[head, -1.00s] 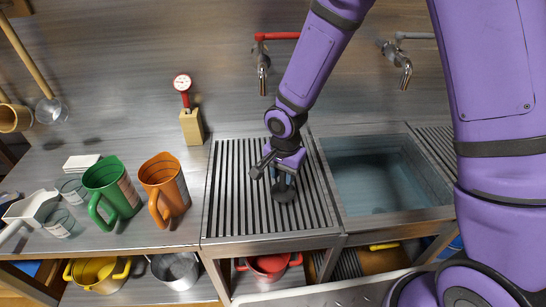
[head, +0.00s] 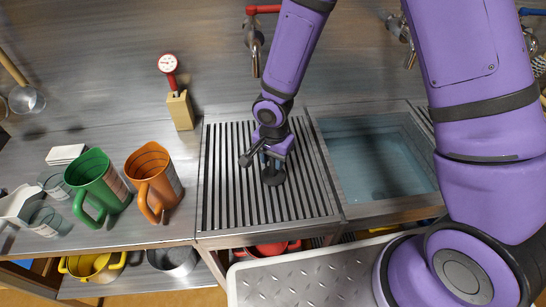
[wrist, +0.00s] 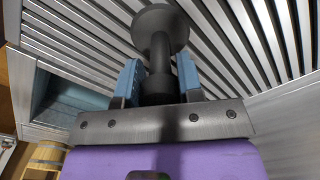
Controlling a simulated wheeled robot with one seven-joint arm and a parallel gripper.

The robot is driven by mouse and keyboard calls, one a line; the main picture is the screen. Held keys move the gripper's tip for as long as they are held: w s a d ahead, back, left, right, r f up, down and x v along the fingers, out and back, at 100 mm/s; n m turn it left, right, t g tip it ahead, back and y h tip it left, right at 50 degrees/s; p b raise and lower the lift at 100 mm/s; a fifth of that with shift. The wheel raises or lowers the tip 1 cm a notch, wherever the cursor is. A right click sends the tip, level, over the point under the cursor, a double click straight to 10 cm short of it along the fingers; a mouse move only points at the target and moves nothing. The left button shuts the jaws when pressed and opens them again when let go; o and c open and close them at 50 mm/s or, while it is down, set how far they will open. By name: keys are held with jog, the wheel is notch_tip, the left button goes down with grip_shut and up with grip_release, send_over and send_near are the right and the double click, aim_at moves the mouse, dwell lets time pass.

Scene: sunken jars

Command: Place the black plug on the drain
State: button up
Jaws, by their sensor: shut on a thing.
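The black plug (wrist: 160,30) is a dark disc with a stem and knob. My gripper (wrist: 157,82) is shut on its stem between two blue finger pads in the wrist view. In the head view the plug (head: 273,176) hangs from my gripper (head: 268,160) over the slatted rack left of the basin. I cannot tell whether it touches the slats. The sink basin (head: 428,200) holds bluish water.
A slatted drain rack (head: 225,205) lies left of the basin. A green jug (head: 98,185) and an orange jug (head: 152,180) stand on the left counter. A dial thermometer in a wooden block (head: 180,110) stands behind. Taps (head: 255,45) project from the back wall.

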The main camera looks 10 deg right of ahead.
jog(key=shift+f, duration=0.1)
jog(key=o, duration=0.9)
jog(key=shift+o, duration=0.2)
notch_tip(320, 180, up, 12)
jog(key=shift+r, duration=0.15)
